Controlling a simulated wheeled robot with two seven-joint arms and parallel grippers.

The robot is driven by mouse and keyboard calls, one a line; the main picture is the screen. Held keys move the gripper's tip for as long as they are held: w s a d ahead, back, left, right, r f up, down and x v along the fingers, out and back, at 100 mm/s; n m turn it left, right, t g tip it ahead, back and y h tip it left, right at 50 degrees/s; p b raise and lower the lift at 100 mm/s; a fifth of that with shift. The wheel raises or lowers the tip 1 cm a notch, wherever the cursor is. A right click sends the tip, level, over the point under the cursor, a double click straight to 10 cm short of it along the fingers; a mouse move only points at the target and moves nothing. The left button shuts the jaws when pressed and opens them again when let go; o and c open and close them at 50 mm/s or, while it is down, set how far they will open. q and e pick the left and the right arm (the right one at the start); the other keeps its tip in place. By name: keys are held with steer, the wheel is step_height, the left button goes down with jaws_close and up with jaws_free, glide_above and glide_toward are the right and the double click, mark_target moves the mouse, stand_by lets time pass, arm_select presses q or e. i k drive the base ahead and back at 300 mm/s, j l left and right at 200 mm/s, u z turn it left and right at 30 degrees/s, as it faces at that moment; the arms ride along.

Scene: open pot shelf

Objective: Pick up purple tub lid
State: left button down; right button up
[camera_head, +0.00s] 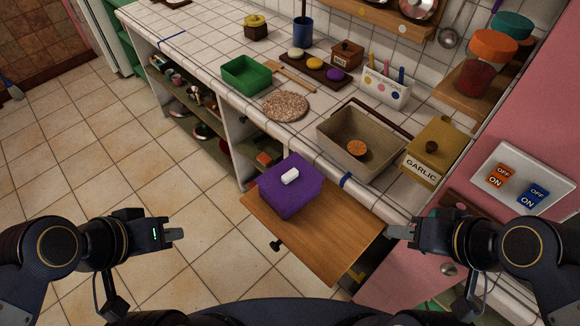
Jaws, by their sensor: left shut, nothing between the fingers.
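A purple tub lid (305,171) with a white handle (290,177) lies flat on top of a purple tub (293,207). The tub stands on a wooden board (343,235) that juts out below the counter edge. My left gripper (178,234) is shut and empty, to the left of the tub and apart from it. My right gripper (394,232) is to the right, by the board's right edge, apart from the lid. Its finger gap cannot be made out.
Behind the board, the tiled counter holds a beige bin (335,142), a garlic box (430,152), a round cork mat (285,106) and a green tray (246,75). A pink panel (535,110) with switches is at right. Open floor (130,150) lies at left.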

mark_target(285, 182)
steer(key=k+j+z, duration=0.15)
steer(key=j+z, duration=0.25)
steer(key=k+j+z, duration=0.15)
steer(key=z, duration=0.3)
steer(key=j, duration=0.1)
